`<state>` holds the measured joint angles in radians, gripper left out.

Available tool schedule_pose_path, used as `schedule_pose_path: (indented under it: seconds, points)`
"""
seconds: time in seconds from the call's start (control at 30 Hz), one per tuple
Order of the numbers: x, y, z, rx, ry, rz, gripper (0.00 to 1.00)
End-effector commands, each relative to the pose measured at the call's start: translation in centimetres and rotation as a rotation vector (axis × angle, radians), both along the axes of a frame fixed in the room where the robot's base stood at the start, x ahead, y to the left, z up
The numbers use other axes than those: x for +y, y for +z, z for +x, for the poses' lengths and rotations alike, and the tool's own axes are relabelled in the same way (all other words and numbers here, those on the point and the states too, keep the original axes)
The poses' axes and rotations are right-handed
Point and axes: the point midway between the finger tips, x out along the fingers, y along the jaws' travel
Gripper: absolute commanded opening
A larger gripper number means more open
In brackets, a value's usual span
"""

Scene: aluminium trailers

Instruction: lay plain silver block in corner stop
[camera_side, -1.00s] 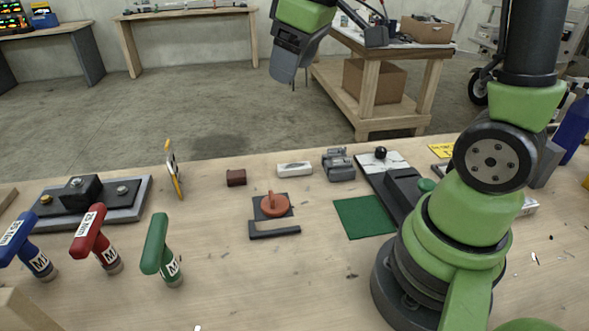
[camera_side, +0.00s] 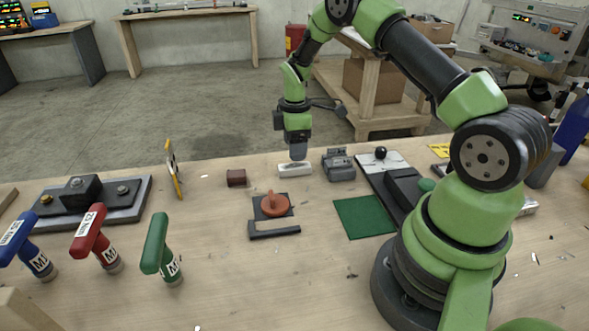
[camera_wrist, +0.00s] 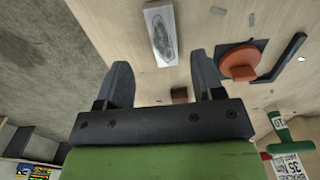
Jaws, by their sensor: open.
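A small silver block (camera_side: 294,169) lies flat on the bench behind the orange-red knobbed disc. In the wrist view the silver block (camera_wrist: 161,33) shows a dark oval patch on its upper face. My gripper (camera_side: 298,158) is open and empty just above the block in the side view. In the wrist view the gripper (camera_wrist: 162,68) has its fingers apart, with the block beyond the fingertips and roughly between them. The dark L-shaped corner stop (camera_side: 275,231) lies nearer the side camera; it also shows at upper right in the wrist view (camera_wrist: 284,62).
An orange-red knobbed disc (camera_side: 275,206) sits on a dark square plate beside the corner stop. A brown block (camera_side: 236,178) is left of the silver block. A grey machined part (camera_side: 339,165) stands close on its right. A green mat (camera_side: 364,217) lies further right.

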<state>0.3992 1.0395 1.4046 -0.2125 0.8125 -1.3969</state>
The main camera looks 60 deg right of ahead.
Motion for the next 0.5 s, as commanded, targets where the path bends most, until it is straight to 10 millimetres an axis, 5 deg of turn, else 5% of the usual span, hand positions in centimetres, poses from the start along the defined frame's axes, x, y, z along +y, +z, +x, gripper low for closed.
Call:
schedule_pose_path:
  seconds: [0.5]
  points:
    - [0.4,-5.4,-0.2,-0.002,-0.003,0.001,0.62]
